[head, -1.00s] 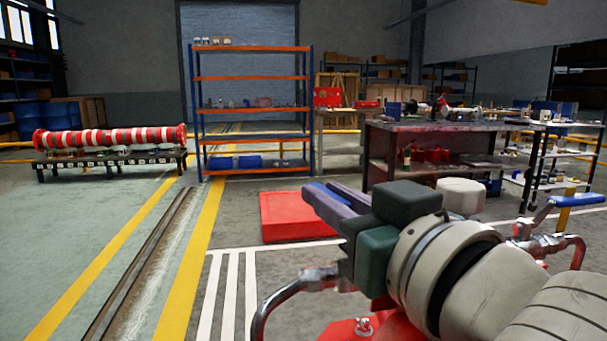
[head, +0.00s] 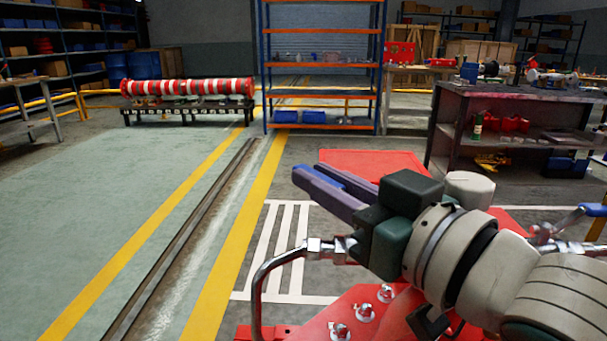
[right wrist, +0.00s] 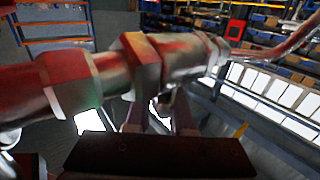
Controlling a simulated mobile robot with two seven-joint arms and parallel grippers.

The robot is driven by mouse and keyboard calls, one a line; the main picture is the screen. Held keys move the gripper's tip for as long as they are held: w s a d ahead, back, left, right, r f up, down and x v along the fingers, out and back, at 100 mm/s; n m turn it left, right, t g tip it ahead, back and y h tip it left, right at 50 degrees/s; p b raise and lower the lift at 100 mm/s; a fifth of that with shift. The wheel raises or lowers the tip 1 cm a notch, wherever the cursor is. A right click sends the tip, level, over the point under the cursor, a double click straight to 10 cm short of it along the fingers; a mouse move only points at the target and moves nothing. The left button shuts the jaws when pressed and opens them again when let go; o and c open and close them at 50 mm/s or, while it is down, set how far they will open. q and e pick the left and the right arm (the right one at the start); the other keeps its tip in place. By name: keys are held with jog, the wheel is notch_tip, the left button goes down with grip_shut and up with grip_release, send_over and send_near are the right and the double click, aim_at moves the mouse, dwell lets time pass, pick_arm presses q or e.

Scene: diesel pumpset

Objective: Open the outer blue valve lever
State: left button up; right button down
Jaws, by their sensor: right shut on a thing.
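My right gripper (head: 312,177) reaches in from the lower right, its purple fingers pointing left. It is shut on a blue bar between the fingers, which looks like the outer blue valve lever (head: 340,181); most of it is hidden. A bent chrome pipe with a valve fitting (head: 328,249) lies just below and beside the gripper. In the right wrist view the chrome fitting (right wrist: 145,65) crosses above the fingers (right wrist: 160,118), and no blue lever can be made out. A second blue lever (head: 580,216) is at the right edge, beyond my arm. My left gripper is not in view.
The red pumpset base with bolts (head: 364,312) lies below my arm. A red block (head: 370,160) is on the floor behind the gripper. A workbench (head: 500,96) and an orange-blue shelf (head: 320,95) stand farther back. The floor at left is clear.

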jog(key=c, duration=0.8)
grip_release()
jog(key=p+v, duration=0.1)
jog(key=v, duration=0.9)
